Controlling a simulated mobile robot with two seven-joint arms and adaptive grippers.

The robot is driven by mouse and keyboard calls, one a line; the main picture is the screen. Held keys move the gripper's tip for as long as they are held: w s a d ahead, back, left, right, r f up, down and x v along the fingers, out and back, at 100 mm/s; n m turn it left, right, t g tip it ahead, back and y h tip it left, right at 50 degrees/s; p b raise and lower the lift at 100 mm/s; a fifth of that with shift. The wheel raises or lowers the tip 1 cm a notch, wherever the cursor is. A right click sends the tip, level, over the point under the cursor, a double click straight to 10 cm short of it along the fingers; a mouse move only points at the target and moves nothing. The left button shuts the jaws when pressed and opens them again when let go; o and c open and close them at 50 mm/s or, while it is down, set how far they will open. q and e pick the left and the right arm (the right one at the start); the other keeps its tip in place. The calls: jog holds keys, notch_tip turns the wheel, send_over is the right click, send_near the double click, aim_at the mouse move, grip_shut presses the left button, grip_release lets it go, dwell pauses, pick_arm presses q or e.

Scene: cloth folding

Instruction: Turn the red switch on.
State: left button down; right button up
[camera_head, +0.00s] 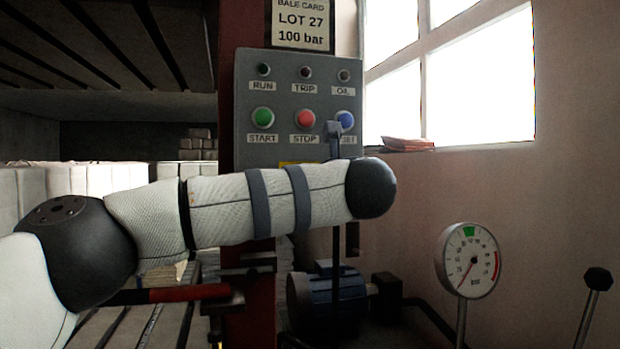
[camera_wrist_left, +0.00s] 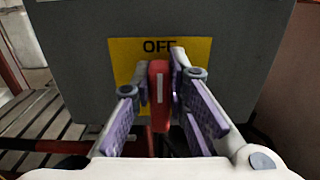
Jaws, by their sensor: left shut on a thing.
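The red switch (camera_wrist_left: 159,108) is a red handle with a white stripe, seen in the left wrist view. It stands upright in front of a yellow plate (camera_wrist_left: 124,58) on a grey box, its top just below the word OFF. My left gripper (camera_wrist_left: 160,72) is shut on the switch, with its purple-padded fingers on either side of it. In the head view my left arm crosses in front of the panel and hides the switch; only the top edge of the yellow plate (camera_head: 298,164) shows. My right gripper is in neither view.
The grey control panel (camera_head: 283,150) carries lamps and the green START, red STOP and blue buttons above my arm. A pressure gauge (camera_head: 469,262) and a black-knobbed lever (camera_head: 597,280) stand at the right. A blue motor (camera_head: 300,300) sits below.

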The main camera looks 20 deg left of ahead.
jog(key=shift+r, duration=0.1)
pick_arm(q)
jog(key=shift+d+r+m+p, duration=0.15)
jog(key=shift+r+m+p, duration=0.15)
jog(key=shift+m+p, duration=0.55)
jog(key=shift+w+d+f+m+p, duration=0.35)
jog(key=shift+m+p, duration=0.8)
jog(key=shift+m, duration=1.55)
jog(key=shift+d+f+m+p, duration=0.15)
jog(key=shift+f+m+p, duration=0.7)
jog(key=shift+m, duration=1.9)
jog(key=shift+w+d+f+m+p, duration=0.2)
jog(key=shift+m+p, duration=1.25)
jog(key=shift+m, duration=1.25)
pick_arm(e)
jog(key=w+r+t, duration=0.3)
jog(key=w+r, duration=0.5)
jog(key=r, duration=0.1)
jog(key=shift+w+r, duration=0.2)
pick_arm(q)
jog(key=c, duration=1.6)
grip_release()
jog(key=shift+o, duration=0.2)
jog(key=shift+d, duration=0.1)
